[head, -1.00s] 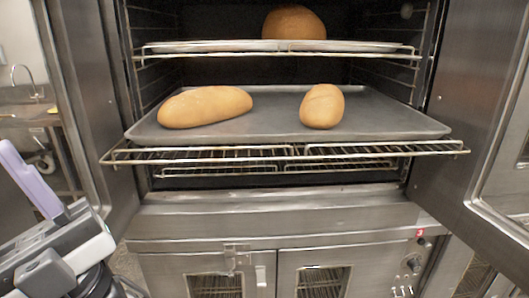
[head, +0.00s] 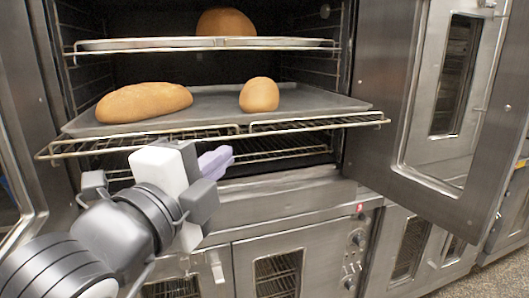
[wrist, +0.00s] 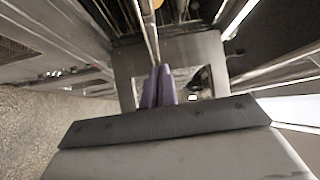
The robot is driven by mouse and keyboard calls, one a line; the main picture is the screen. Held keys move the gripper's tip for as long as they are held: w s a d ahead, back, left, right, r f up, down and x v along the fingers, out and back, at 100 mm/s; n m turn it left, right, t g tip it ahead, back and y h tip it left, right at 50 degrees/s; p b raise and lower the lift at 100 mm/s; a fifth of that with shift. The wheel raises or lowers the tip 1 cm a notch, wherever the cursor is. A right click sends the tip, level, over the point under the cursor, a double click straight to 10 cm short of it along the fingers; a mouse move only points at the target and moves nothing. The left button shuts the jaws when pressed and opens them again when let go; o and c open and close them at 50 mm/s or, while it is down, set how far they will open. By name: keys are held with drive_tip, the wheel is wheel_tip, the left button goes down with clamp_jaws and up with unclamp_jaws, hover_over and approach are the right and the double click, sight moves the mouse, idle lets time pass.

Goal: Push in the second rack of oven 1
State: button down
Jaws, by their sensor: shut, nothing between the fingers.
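The open upper oven (head: 338,172) holds wire racks. The second rack (head: 330,121) from the top sticks out past the rack above it. It carries a grey tray (head: 215,108) with a long loaf (head: 143,102) and a round loaf (head: 259,94). My gripper (head: 216,160) is in front of the oven, just below the second rack's front bar in the head view. Its lavender fingers are shut and empty, and in the wrist view the fingers (wrist: 158,75) point along a thin metal bar (wrist: 149,30). I cannot tell whether they touch the rack.
Above is a rack with a tray (head: 150,43) and one loaf (head: 226,22). A lower wire rack (head: 285,148) is behind my gripper. The right door (head: 395,90) stands wide open, and a left door (head: 25,110) is at the edge. A lower oven (head: 290,262) is closed.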

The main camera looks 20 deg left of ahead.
sight(227, 110)
drive_tip(key=shift+m+g, duration=0.5)
drive_tip(key=shift+g, duration=0.1)
drive_tip(key=w+p, duration=0.1)
drive_tip(key=w, duration=0.3)
drive_tip(key=w+f+p, duration=0.1)
drive_tip(key=w, duration=0.3)
drive_tip(key=w+d+p, duration=0.1)
drive_tip(key=w, duration=0.3)
drive_tip(key=shift+w+f, duration=0.2)
drive_tip(key=shift+f, duration=0.05)
drive_tip(key=shift+w+a+p, duration=0.2)
drive_tip(key=shift+w+p, duration=0.1)
drive_tip(key=shift+w, duration=0.1)
drive_tip(key=w+a, duration=0.4)
drive_tip(key=w, duration=0.2)
drive_tip(key=w+a+b, duration=0.1)
drive_tip(key=w+a, duration=0.3)
drive_tip(key=w, duration=0.2)
drive_tip(key=w+a, duration=0.4)
drive_tip(key=w, duration=0.2)
drive_tip(key=shift+w+a, duration=0.2)
drive_tip(key=shift+w, duration=0.1)
drive_tip(key=shift+a+r, duration=0.1)
drive_tip(key=shift+r, duration=0.05)
